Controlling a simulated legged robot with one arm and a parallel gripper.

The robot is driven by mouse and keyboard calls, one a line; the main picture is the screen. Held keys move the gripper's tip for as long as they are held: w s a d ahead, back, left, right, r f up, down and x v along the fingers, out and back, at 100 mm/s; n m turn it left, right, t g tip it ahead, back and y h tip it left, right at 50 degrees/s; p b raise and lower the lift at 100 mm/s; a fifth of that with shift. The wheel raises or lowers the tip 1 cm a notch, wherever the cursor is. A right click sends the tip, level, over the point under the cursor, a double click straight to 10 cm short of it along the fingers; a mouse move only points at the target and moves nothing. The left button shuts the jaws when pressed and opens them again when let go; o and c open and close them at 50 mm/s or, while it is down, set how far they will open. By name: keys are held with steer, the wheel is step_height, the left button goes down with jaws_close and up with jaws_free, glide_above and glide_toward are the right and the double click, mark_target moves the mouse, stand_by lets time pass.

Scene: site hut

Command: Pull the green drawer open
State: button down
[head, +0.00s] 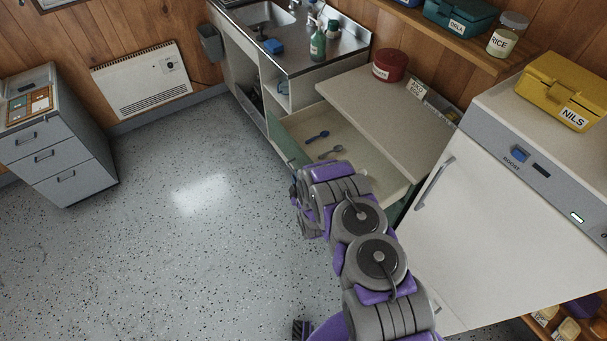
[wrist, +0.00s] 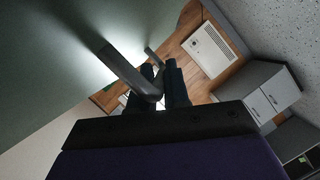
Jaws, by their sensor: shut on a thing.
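The green drawer (head: 290,150) stands pulled out from under the pale counter in the head view. Its green front faces left, and its pale inside shows a blue spoon (head: 317,136) and a grey spoon (head: 330,152). My arm hides the near part of the drawer. In the wrist view the green front (wrist: 45,70) fills the left side, with a grey bar handle (wrist: 127,72) standing off it. My gripper (wrist: 160,82) is shut on this handle, with its dark fingers around the bar's end. In the head view the handle and fingertips are hidden behind my wrist.
A white fridge (head: 490,220) stands right of the drawer, close to my arm. A sink unit (head: 300,57) is beyond it. A grey drawer cabinet (head: 60,150) and a wall heater (head: 140,80) stand to the left. The speckled floor (head: 190,250) between is clear.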

steer(key=shift+s+a+f, duration=0.1)
steer(key=shift+s+f, duration=0.05)
steer(key=c, duration=1.2)
jaws_free()
steer(key=p+v, duration=0.6)
steer(key=v, duration=0.8)
steer(key=shift+s+r, duration=0.25)
steer(key=shift+s, duration=0.05)
steer(key=shift+p, duration=0.6)
